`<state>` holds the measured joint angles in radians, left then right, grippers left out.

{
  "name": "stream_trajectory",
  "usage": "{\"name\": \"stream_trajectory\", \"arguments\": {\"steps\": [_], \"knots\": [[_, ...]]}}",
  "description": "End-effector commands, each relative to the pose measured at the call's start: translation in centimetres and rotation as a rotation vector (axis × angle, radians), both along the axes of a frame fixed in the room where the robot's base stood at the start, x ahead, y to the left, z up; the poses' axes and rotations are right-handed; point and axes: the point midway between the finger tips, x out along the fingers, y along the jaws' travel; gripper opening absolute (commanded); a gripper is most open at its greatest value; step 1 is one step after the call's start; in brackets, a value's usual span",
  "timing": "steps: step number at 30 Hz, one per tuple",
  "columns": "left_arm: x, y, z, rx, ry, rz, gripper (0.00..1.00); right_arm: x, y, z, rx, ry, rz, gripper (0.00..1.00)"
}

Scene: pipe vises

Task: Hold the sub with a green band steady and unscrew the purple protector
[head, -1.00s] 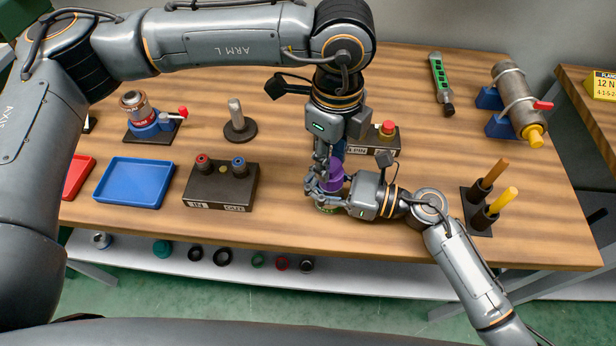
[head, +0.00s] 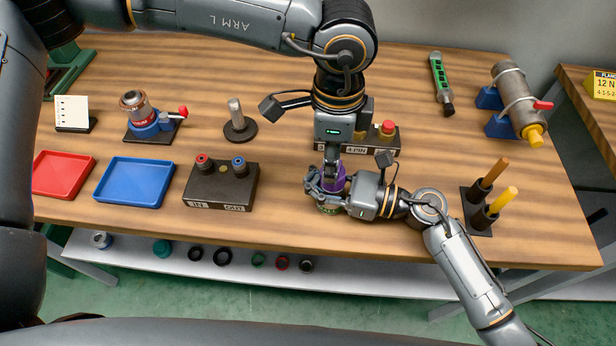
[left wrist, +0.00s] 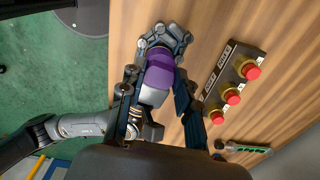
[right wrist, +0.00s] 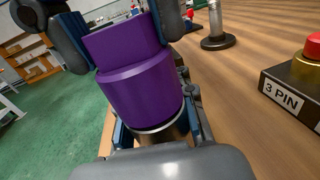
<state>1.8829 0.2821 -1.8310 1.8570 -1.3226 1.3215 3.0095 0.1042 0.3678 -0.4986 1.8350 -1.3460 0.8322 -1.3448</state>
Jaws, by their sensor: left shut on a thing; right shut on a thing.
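The purple protector (head: 333,184) sits upright on top of the sub (head: 328,208), whose green band shows low near the table's front edge. My left gripper (head: 331,172) comes down from above and is shut on the protector's upper part. In the left wrist view the protector (left wrist: 160,72) lies between its fingers. My right gripper (head: 326,196) comes in from the right and is shut on the sub below the protector. In the right wrist view the protector (right wrist: 138,85) fills the middle, above the sub's metal body (right wrist: 165,132). My fingers hide much of the sub.
A button box (head: 358,150) stands just behind my left gripper. A dark two-socket block (head: 220,190), a blue tray (head: 135,185) and a red tray (head: 63,175) lie to the left. A holder with upright yellow-orange rods (head: 478,218) stands at the right.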

Motion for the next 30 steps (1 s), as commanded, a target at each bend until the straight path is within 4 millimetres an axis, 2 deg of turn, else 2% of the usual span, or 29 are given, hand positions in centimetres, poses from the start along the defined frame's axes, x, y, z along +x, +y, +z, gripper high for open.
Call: {"name": "stream_trajectory", "arguments": {"steps": [6, 11, 13, 21, 30], "knots": [[-0.80, -0.23, -0.16, 0.019, 0.015, 0.035, 0.00, 0.16, -0.14, 0.00, -0.001, 0.000, -0.004, 0.00], [0.05, 0.29, 0.03, 0.014, -0.008, 0.114, 0.00, 0.22, -0.16, -0.01, -0.001, -0.001, -0.006, 0.00], [0.09, 0.33, 0.04, 0.015, -0.012, 0.252, 0.00, 0.21, -0.16, -0.01, -0.001, -0.001, -0.006, 0.00], [0.04, 0.39, 0.01, 0.015, -0.008, 0.500, 0.00, 0.16, -0.18, -0.01, -0.001, -0.001, -0.004, 0.00], [0.05, 0.46, 0.00, 0.012, -0.003, 0.579, 0.00, 0.12, -0.20, 0.01, -0.001, -0.001, -0.003, 0.00]]}}
